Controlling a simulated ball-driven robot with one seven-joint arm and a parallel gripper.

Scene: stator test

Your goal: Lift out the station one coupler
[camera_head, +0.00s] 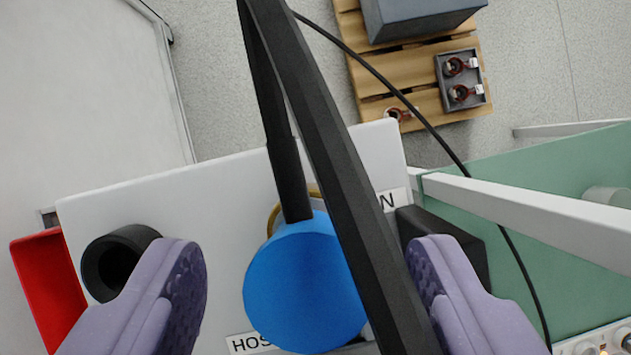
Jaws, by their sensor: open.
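My gripper (310,262) is open, its two purple fingers spread wide at the lower left and lower right. A blue round-ended part (303,285), perhaps the coupler, lies between the fingers in the picture, with a clear gap on each side. A black rod or hose (288,180) meets its top edge, and a brass-coloured ring shows partly behind it. A thick black bar (345,190) crosses in front and hides its right side. The white panel (215,220) behind carries a label reading "HOS", partly covered, and another ending in "N". No station number is readable.
A black hollow cylinder (112,262) sits beside the left finger, near a red bin (48,285). A black block (445,240) is behind the right finger. A thin cable (440,145) runs diagonally to the right. A wooden pallet (415,70) holds a grey box and a small tray.

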